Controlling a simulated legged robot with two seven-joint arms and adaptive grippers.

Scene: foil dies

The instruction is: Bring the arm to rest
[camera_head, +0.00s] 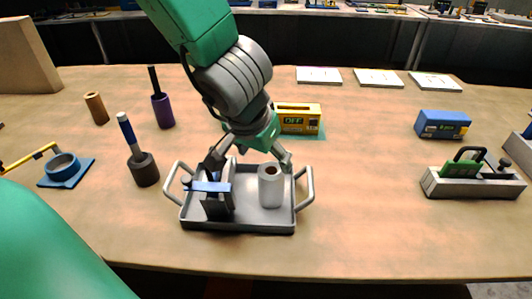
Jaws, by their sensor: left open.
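My left gripper (246,158) hangs over the back of a grey metal tray (262,222) with handles at both sides. Its fingers are spread, and I see nothing between them. In the tray a white-grey cylinder (271,187) with a brown top stands at the right. A dark block with a blue bar (216,203) stands at the left. The gripper's fingers are above and behind these two; whether one touches the dark block I cannot tell. My right gripper is not in view.
A yellow box (298,118) stands behind the tray. Left are a blue ring on a base (63,168), a dark-based handle tool (143,164), a purple holder (162,110) and a brown cylinder (96,108). Right are a blue box (442,124) and a grey fixture (472,185). The table's front right is clear.

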